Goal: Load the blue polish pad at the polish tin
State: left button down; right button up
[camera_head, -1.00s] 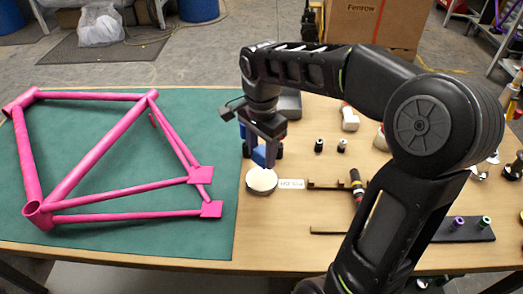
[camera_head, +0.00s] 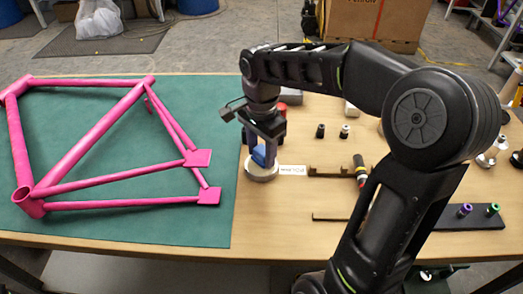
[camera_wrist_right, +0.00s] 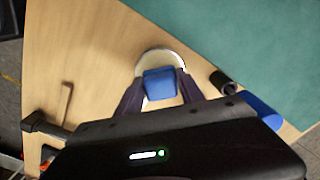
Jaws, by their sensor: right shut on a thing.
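The blue polish pad (camera_head: 258,155) is held between the fingers of my right gripper (camera_head: 263,152). It also shows in the right wrist view (camera_wrist_right: 160,84), between the two dark fingers (camera_wrist_right: 159,100). The round polish tin (camera_head: 262,173), with a pale filling, stands on the table at the mat's right edge. In the right wrist view the tin (camera_wrist_right: 160,56) lies behind and around the pad. The pad is over the tin; I cannot tell whether it touches the filling. My left gripper is not in view.
A pink bike frame (camera_head: 86,141) lies on the green mat (camera_head: 125,222) at left. A label (camera_head: 292,170), a dark bracket (camera_head: 326,171) and a banded tool (camera_head: 360,172) lie right of the tin. A blue object (camera_wrist_right: 259,110) and a black cylinder (camera_wrist_right: 222,82) are near the gripper.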

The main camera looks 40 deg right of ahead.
aim_at(261, 150)
jog(key=shift+f+b, duration=0.45)
jog(key=shift+f, duration=0.15)
dwell(1.9)
jog(key=shift+r+p, duration=2.75)
jog(key=shift+r, duration=0.85)
